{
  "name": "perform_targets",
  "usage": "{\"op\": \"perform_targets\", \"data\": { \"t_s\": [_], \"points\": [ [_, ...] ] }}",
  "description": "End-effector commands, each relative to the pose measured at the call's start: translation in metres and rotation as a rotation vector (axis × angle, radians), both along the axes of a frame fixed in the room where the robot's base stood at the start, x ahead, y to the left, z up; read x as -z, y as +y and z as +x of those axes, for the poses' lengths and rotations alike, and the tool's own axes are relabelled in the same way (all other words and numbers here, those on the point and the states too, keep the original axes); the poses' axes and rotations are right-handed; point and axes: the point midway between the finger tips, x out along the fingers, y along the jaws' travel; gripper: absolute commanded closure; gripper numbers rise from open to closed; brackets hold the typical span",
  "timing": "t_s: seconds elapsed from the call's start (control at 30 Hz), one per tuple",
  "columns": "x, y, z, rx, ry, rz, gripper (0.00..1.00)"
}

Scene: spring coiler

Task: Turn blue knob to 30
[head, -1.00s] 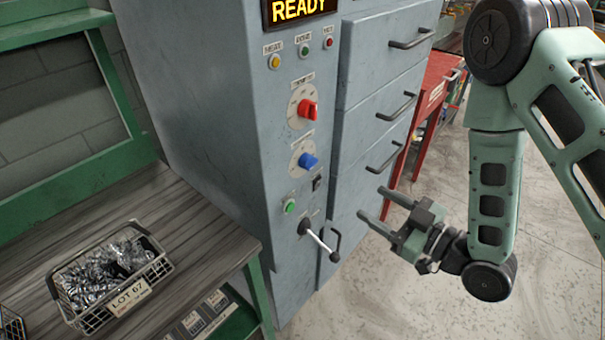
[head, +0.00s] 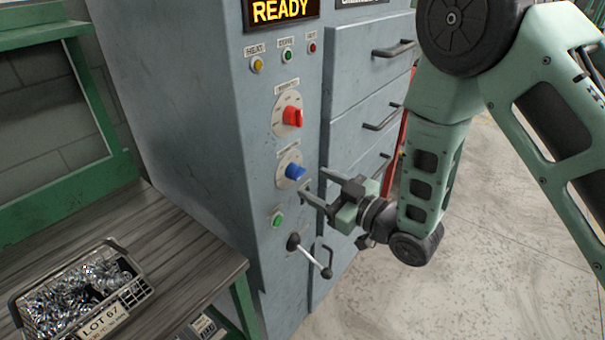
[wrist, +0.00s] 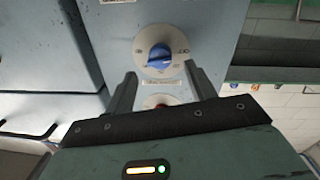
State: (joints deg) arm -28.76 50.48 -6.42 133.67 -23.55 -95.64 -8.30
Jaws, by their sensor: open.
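The blue knob (head: 294,172) sits on a pale round dial (head: 285,180) on the front of the grey cabinet. In the wrist view, the blue knob (wrist: 160,56) shows ahead of my fingertips with marks around its dial, too small to read surely. My gripper (head: 312,183) is open and empty, to the right of the blue knob and apart from it, its fingers pointing toward the panel. In the wrist view, my gripper (wrist: 160,80) has its two fingers spread, with the knob beyond the gap between them.
A red knob (head: 293,117) is above the blue one. Drawers with handles (head: 381,123) stand to the right. A wire basket of springs (head: 75,300) sits on the bench at left.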

Motion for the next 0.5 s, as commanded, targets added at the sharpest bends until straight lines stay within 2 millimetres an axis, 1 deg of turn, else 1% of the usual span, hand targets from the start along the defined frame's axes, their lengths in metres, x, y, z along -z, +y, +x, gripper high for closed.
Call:
{"op": "perform_targets", "data": {
  "t_s": [0.03, 0.2, 0.33, 0.5],
  "points": [
    [-0.003, 0.008, 0.006, -0.003, -0.002, -0.001, 0.45],
    [-0.001, 0.026, 0.023, -0.002, 0.000, 0.000, 0.45],
    [-0.001, 0.035, 0.030, -0.001, -0.001, 0.000, 0.45],
    [0.000, 0.038, 0.033, -0.001, 0.000, 0.000, 0.45]
  ]
}}
